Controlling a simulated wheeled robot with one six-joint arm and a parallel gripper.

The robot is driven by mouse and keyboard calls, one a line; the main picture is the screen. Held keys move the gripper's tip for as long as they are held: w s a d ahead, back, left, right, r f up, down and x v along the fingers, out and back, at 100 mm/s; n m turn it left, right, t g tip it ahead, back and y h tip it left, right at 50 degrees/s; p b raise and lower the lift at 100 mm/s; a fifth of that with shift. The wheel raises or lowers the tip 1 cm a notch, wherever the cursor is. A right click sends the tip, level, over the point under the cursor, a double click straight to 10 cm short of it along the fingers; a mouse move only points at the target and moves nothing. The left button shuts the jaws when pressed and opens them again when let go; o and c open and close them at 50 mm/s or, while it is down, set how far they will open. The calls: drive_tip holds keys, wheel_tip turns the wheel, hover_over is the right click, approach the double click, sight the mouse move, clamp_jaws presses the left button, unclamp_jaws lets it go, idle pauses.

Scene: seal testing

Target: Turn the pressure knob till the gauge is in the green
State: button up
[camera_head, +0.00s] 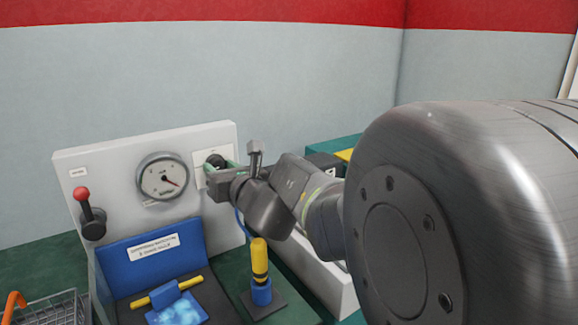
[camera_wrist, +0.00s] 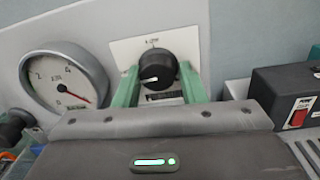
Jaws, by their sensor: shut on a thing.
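The black round pressure knob (camera_head: 216,161) sits on a white plate on the upright grey panel. In the wrist view the knob (camera_wrist: 157,66) carries a white pointer mark directed to the left. My gripper (camera_head: 222,168) faces the panel, and its green fingers lie on either side of the knob, shut on it. The gauge (camera_head: 162,176) is a white round dial left of the knob. In the wrist view the gauge (camera_wrist: 66,82) shows a red needle pointing to the lower right. Its coloured bands are too small to tell clearly.
A red-ball lever (camera_head: 82,194) stands at the panel's left. Below are a blue fixture (camera_head: 150,247) and a yellow-and-blue upright tool (camera_head: 260,262). A black box with a red switch (camera_wrist: 288,98) stands right of the knob. A wire basket (camera_head: 50,310) is at lower left.

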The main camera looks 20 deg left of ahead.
drive_tip(key=shift+c, duration=0.8)
drive_tip(key=shift+n, duration=0.3)
drive_tip(key=n+b, duration=0.1)
drive_tip(key=n, duration=1)
drive_tip(key=n+b, duration=0.1)
drive_tip(key=n, duration=1.1)
drive_tip(key=n+t+h+b, duration=0.1)
drive_tip(key=n, duration=1)
drive_tip(key=shift+s+a+f, duration=0.1)
drive_tip(key=shift+s+a, duration=0.05)
drive_tip(key=shift+s, duration=0.1)
drive_tip(key=shift+n, duration=0.4)
